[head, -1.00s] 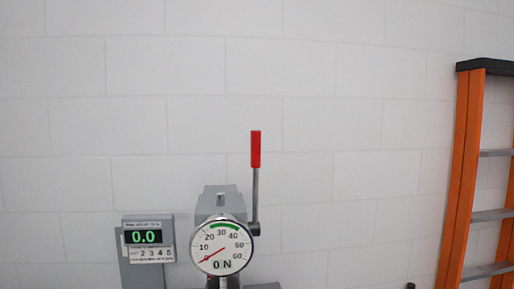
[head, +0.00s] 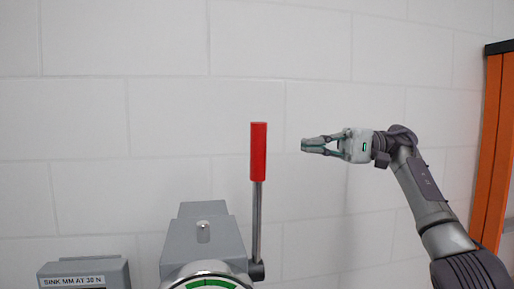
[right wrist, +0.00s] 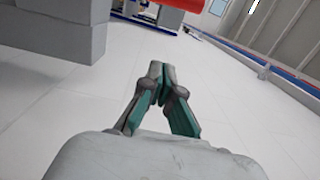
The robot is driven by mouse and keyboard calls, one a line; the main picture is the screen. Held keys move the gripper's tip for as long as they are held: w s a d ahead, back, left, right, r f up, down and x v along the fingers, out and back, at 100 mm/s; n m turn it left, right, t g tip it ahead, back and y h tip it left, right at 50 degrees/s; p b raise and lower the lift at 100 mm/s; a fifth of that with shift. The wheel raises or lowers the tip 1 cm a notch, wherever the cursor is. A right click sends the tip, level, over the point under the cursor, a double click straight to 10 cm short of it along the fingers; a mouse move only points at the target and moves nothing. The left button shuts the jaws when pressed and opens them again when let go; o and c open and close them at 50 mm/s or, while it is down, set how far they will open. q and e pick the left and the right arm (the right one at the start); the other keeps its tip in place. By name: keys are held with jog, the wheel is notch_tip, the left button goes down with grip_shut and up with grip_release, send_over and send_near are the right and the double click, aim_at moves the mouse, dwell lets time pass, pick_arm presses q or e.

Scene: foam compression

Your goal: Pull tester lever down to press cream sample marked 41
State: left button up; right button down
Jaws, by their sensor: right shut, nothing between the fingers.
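The tester's lever (head: 257,220) stands upright on the right side of the grey tester head (head: 203,236), with a red grip (head: 258,152) at its top. The dial gauge (head: 208,281) shows only its upper rim at the bottom edge. My right gripper (head: 304,146) is shut and empty, to the right of the red grip and apart from it, pointing left. In the right wrist view its fingertips (right wrist: 158,68) meet, and a red bar (right wrist: 165,4), likely the grip, crosses the top edge. The cream sample and my left gripper are not in view.
A grey display box (head: 84,275) labelled "SINK MM AT 30 N" stands at the lower left, its screen out of frame. An orange ladder (head: 492,150) stands at the right. A white block wall (head: 120,120) lies behind.

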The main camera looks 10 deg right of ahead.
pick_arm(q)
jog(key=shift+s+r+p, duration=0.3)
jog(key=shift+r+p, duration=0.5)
pick_arm(e)
jog(key=s+a, duration=0.5)
jog(key=a, duration=0.5)
jog(key=shift+s+a+r+n, duration=0.15)
jog(key=shift+a+r+n, duration=0.15)
jog(key=shift+a+n, duration=0.1)
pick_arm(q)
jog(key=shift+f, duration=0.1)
pick_arm(e)
jog(key=shift+d, duration=0.1)
